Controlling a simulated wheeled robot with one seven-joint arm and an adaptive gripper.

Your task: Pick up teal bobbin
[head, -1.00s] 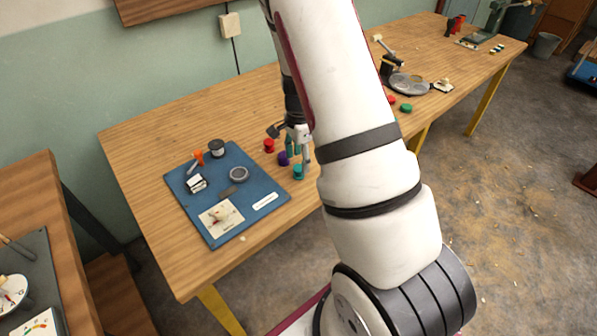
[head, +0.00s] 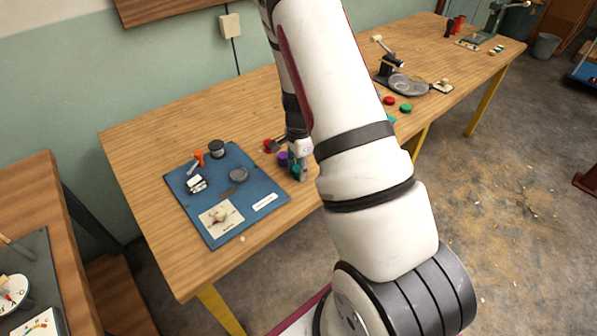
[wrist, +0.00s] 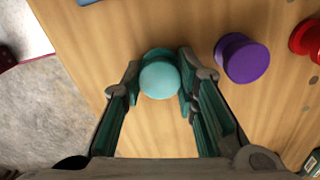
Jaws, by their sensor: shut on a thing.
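The teal bobbin (wrist: 160,78) sits between the fingertips of my gripper (wrist: 158,84) in the wrist view, with a finger against each side. My gripper is shut on it. In the head view my gripper (head: 299,172) is low at the table's front edge, to the right of the blue mat, and the teal bobbin (head: 296,169) is partly hidden by the fingers. I cannot tell whether the bobbin still touches the table.
A purple bobbin (wrist: 242,58) stands close to the right finger, with a red bobbin (wrist: 308,38) beyond it. The blue mat (head: 208,226) with several small items lies to the left. The wooden table (head: 150,215) is bare at the front left.

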